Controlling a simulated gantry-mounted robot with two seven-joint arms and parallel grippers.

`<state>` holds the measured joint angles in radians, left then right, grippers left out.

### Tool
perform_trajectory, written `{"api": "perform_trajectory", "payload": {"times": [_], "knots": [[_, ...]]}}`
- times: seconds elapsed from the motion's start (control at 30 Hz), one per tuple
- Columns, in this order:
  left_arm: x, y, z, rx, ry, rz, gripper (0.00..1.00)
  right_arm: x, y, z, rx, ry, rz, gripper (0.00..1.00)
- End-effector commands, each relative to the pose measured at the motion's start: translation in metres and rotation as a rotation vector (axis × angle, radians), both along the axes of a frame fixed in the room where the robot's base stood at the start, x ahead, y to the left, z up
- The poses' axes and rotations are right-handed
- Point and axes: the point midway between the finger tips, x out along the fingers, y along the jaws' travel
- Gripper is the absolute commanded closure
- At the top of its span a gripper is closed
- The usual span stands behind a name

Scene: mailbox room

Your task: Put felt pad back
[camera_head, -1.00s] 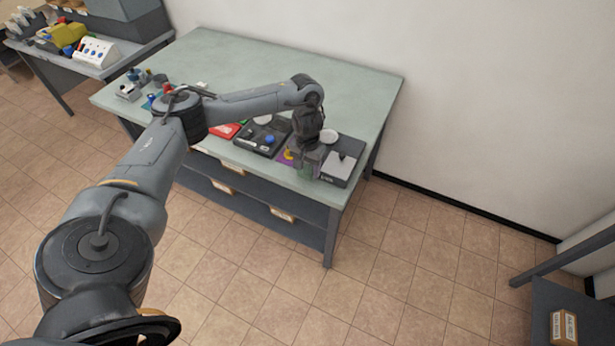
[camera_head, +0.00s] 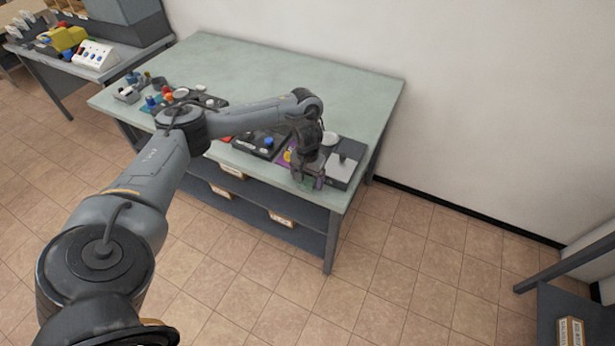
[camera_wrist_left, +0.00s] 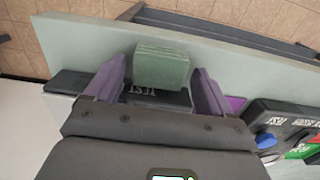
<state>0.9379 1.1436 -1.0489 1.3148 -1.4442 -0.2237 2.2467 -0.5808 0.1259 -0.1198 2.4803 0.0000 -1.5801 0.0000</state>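A green felt pad (camera_wrist_left: 162,68), a small thick block, shows in the left wrist view between the two fingers of my left gripper (camera_wrist_left: 160,75). Narrow gaps seem to show between the pad and the fingers, so the fingers look open around it. In the head view my left gripper (camera_head: 312,182) points down over the front right part of the green-topped table (camera_head: 290,75), and a bit of green shows by its fingertips. Whether the pad touches the table is unclear. A dark lettered tray (camera_wrist_left: 70,82) lies behind the pad in the wrist view. My right gripper is out of view.
A grey tray with a light block (camera_head: 343,168) stands just right of my gripper. A black tray with a blue knob (camera_head: 262,144) and a purple patch (camera_head: 284,157) lie to its left. The table's back half is clear. A second bench (camera_head: 95,60) stands at upper left.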

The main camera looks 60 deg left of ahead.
Motion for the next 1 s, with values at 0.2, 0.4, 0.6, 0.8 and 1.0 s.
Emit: {"api": "perform_trajectory", "payload": {"times": [0.2, 0.4, 0.6, 0.8, 1.0], "knots": [[0.000, 0.000, 0.000, 0.001, -0.001, 0.000, 0.18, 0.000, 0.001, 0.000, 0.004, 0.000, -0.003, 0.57], [0.001, 0.000, 0.013, 0.001, -0.003, 0.000, 0.18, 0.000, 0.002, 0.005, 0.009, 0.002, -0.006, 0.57], [0.001, 0.000, 0.047, 0.001, -0.003, 0.000, 0.18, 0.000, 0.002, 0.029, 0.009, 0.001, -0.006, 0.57], [0.001, 0.000, 0.083, 0.001, -0.003, -0.001, 0.18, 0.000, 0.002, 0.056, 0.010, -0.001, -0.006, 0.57], [0.001, 0.000, 0.109, 0.000, -0.002, 0.000, 0.18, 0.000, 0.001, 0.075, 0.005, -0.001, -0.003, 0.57]]}}
